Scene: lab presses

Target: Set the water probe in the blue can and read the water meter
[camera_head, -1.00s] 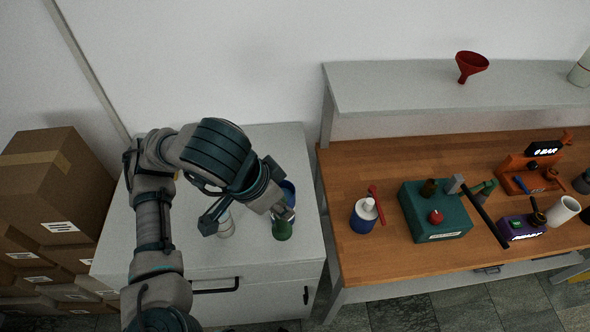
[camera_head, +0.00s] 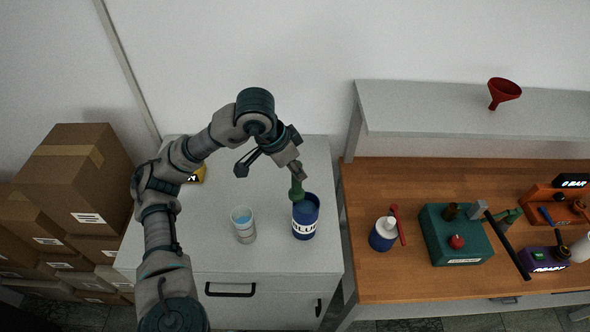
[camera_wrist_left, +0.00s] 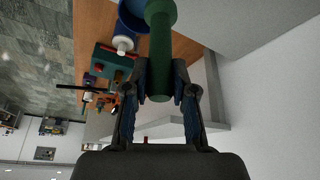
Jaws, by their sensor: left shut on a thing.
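My left gripper (camera_head: 296,174) is shut on the green water probe (camera_head: 296,190). In the left wrist view the probe (camera_wrist_left: 160,45) stands between both fingers (camera_wrist_left: 160,88). In the head view its lower end overlaps the back left rim of the blue can (camera_head: 305,222); I cannot tell whether it is inside. The can stands upright on the grey cabinet, its label reading BLUE. A yellow and dark box (camera_head: 196,175), perhaps the water meter, is mostly hidden behind my left arm. Its reading cannot be made out. My right gripper is out of view.
A clear glass of bluish water (camera_head: 243,224) stands left of the can on the cabinet (camera_head: 180,258). Cardboard boxes (camera_head: 75,185) are stacked at left. The wooden bench (camera_head: 390,280) at right holds a pump bottle (camera_head: 383,235) and a green press (camera_head: 455,240).

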